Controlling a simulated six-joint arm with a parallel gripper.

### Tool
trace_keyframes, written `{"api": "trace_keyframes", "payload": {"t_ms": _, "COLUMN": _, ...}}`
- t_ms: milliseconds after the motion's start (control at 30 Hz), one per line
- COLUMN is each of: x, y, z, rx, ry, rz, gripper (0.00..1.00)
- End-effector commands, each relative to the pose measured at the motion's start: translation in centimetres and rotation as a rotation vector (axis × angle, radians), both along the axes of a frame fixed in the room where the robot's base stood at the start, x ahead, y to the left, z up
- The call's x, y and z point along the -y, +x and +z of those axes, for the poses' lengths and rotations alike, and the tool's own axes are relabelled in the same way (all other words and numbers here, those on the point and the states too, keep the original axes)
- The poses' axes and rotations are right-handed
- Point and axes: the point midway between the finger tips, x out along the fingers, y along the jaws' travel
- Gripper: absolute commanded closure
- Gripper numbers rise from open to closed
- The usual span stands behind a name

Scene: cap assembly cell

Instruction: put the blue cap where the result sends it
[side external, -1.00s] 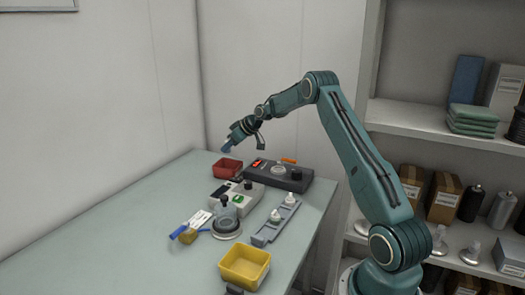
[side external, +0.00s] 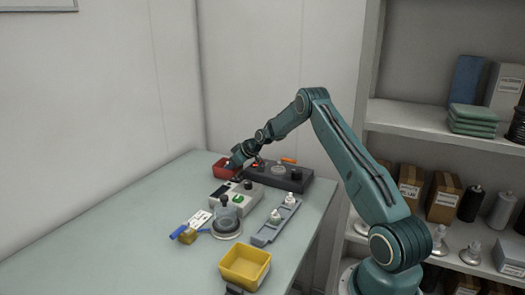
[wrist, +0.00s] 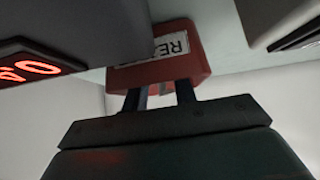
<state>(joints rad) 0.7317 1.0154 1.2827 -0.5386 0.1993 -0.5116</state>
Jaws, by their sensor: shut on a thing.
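My gripper (side external: 234,164) reaches down at the red bin (side external: 221,170) at the back of the table. In the wrist view, its two dark fingers (wrist: 159,94) point at the red bin (wrist: 158,76), close over its near wall. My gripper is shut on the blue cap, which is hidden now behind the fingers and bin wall. A dark device (side external: 280,176) stands right beside the bin; its lit red display (wrist: 30,68) shows partly at the left of the wrist view, cut off by the edge.
A light grey unit with a green mark (side external: 237,198) stands in front of the bin. Nearer are a round-based fixture (side external: 227,227), a grey rail (side external: 268,234) with white-topped pieces and a yellow bin (side external: 245,267). The table's left side is clear.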

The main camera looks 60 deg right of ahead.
Motion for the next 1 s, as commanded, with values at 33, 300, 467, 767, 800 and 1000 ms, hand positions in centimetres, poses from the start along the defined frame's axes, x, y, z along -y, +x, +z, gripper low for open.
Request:
{"api": "trace_keyframes", "payload": {"t_ms": 33, "x": 0.00, "y": 0.01, "z": -0.28, "rx": 0.000, "ry": 0.000, "rz": 0.000, "gripper": 0.82}}
{"api": "trace_keyframes", "payload": {"t_ms": 300, "x": 0.01, "y": 0.02, "z": -0.40, "rx": 0.001, "ry": -0.001, "rz": -0.001, "gripper": 0.82}}
{"api": "trace_keyframes", "payload": {"t_ms": 467, "x": 0.01, "y": 0.01, "z": -0.66, "rx": 0.001, "ry": -0.001, "rz": -0.001, "gripper": 0.82}}
{"api": "trace_keyframes", "payload": {"t_ms": 767, "x": 0.01, "y": 0.02, "z": -1.08, "rx": 0.001, "ry": -0.001, "rz": -0.001, "gripper": 0.63}}
{"api": "trace_keyframes", "payload": {"t_ms": 800, "x": 0.02, "y": 0.01, "z": -1.07, "rx": 0.001, "ry": -0.001, "rz": -0.001, "gripper": 0.63}}
{"api": "trace_keyframes", "payload": {"t_ms": 1000, "x": 0.02, "y": 0.01, "z": -1.05, "rx": 0.001, "ry": -0.001, "rz": -0.001, "gripper": 0.63}}
